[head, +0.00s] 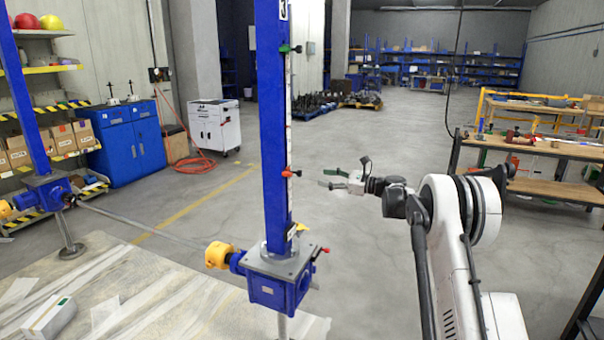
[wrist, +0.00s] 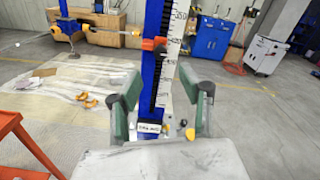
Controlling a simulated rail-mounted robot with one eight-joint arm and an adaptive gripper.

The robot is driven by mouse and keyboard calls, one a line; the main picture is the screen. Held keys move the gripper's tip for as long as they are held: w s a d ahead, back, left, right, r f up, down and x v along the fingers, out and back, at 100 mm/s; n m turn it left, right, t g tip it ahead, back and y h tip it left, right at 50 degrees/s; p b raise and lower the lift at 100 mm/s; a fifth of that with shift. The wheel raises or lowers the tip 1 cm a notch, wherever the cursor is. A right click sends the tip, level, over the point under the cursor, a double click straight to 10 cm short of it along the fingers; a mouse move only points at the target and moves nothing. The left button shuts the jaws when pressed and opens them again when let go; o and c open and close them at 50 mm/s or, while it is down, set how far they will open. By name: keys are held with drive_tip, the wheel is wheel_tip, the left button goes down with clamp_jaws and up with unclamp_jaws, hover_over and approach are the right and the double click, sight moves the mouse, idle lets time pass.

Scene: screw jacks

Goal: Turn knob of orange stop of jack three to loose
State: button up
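A blue upright jack column (head: 272,130) with a white scale stands in the middle of the head view and also fills the centre of the wrist view (wrist: 150,75). An orange-red stop (head: 289,172) sits on its scale edge; it shows above my fingers in the wrist view (wrist: 152,44). A green stop (head: 290,48) is higher up. My gripper (head: 322,179) is open and empty, to the right of the orange stop at about its height, apart from it. The green finger pads show in the wrist view (wrist: 162,88) with a wide gap. The small label's text is unreadable.
The jack's blue gearbox (head: 280,275) has a yellow coupling (head: 218,255) and a shaft to another jack (head: 45,190) at left. An orange stand (wrist: 25,150) is at the wrist view's lower left. Workbenches (head: 540,150) stand at right. Floor around my gripper is open.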

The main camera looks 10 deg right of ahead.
sight(301, 173)
drive_tip(key=p+x, duration=0.1)
drive_tip(key=x, duration=0.8)
drive_tip(key=shift+w+a, duration=0.25)
drive_tip(key=shift+c, duration=0.5)
clamp_jaws()
